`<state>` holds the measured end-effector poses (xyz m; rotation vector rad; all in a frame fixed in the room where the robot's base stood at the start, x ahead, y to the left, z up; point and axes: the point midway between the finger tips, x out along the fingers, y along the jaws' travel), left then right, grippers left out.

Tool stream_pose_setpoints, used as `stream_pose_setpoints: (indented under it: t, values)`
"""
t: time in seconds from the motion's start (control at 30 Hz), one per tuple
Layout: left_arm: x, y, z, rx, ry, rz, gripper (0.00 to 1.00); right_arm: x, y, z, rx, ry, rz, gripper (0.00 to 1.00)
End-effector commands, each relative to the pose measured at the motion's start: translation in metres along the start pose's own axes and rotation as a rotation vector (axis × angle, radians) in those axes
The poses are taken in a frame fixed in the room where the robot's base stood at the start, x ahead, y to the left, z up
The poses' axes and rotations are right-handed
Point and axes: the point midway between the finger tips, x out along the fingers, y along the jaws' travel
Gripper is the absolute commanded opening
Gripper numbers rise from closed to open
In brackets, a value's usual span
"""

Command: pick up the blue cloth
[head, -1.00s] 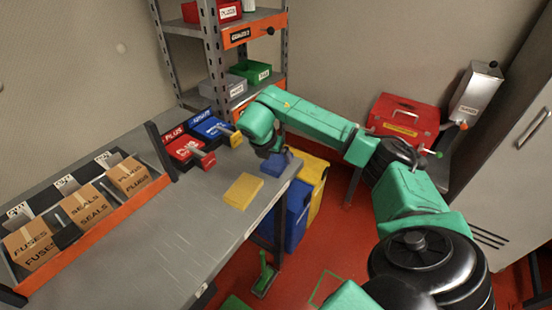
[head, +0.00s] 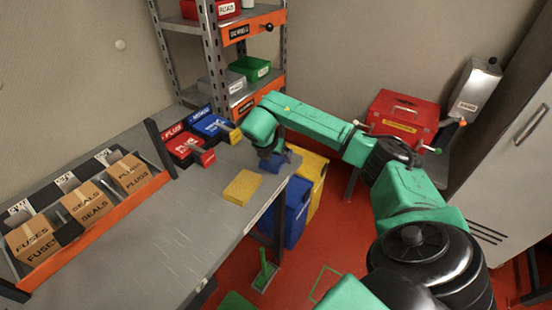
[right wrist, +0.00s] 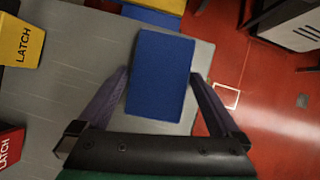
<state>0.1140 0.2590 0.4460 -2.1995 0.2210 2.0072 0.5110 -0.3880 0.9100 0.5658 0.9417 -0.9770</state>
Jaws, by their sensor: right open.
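The blue cloth (right wrist: 161,75) is a flat blue rectangle on the grey bench top near its right end. My left gripper is not in view.
A yellow cloth or sponge (head: 243,188) lies on the bench (head: 165,232) nearby. Red (head: 187,150) and blue (head: 211,126) bins stand at the back. Blue (head: 297,212) and yellow (head: 318,170) containers stand beyond the bench edge. The bench front is clear.

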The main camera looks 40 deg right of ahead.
Motion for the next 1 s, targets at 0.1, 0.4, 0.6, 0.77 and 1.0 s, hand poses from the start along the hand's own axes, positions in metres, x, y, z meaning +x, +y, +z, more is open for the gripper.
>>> stream_pose_setpoints:
  t: [0.1, 0.4, 0.6, 0.77, 1.0]
  values:
    - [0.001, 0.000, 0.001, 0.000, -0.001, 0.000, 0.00, 0.001, 0.000, 0.000, 0.000, 0.000, 0.000, 1.00]
    - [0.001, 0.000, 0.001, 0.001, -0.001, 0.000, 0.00, 0.001, 0.000, -0.001, -0.001, 0.001, -0.001, 0.50]
    - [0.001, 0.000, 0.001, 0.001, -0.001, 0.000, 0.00, 0.001, 0.000, -0.001, -0.001, 0.001, -0.001, 0.36]
    - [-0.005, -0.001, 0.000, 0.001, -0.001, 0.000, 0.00, -0.003, 0.000, 0.001, -0.001, 0.002, -0.001, 0.36]
    - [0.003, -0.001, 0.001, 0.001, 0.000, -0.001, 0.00, -0.033, 0.001, 0.020, 0.003, -0.003, 0.004, 0.36]
